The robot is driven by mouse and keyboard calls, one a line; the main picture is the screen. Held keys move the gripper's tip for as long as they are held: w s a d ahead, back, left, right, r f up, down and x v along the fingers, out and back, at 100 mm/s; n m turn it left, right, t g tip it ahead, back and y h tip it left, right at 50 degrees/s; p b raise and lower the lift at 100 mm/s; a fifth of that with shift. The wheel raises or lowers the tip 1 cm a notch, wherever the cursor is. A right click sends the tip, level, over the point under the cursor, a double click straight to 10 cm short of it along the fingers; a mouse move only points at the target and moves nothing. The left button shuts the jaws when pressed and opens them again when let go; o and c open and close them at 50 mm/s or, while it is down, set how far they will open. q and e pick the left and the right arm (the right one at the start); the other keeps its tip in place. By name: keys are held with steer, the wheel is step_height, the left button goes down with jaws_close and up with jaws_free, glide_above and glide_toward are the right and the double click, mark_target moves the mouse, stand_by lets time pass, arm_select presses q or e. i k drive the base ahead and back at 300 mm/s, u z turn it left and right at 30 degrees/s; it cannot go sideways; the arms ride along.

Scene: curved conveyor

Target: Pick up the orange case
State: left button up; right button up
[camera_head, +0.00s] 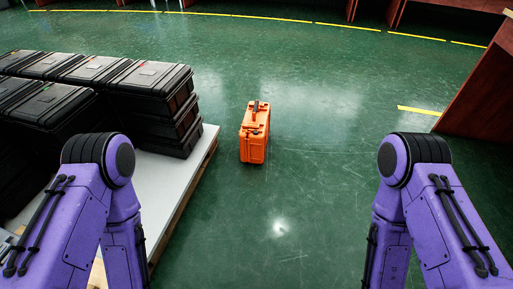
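The orange case (254,133) stands upright on the green floor near the middle of the head view. Its top side, with a dark handle part, faces up. My two purple arms come in at the lower left and lower right, with the case between and beyond them. Both arms bend down out of the picture, so neither gripper shows. Neither visible arm part touches the case.
Stacked black cases (155,105) stand on a pallet with a pale top (169,188), left of the orange case. A reddish-brown structure (482,95) stands at the right. The green floor (320,150) right of the case is clear. Yellow lines (270,18) cross the far floor.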

mark_target(255, 128)
steer(key=z, duration=0.6)
steer(key=i, duration=0.55)
steer(key=z, duration=0.85)
steer(key=i, duration=0.95)
steer(key=u, duration=0.75)
steer(key=i, duration=0.85)
steer(key=u, duration=0.95)
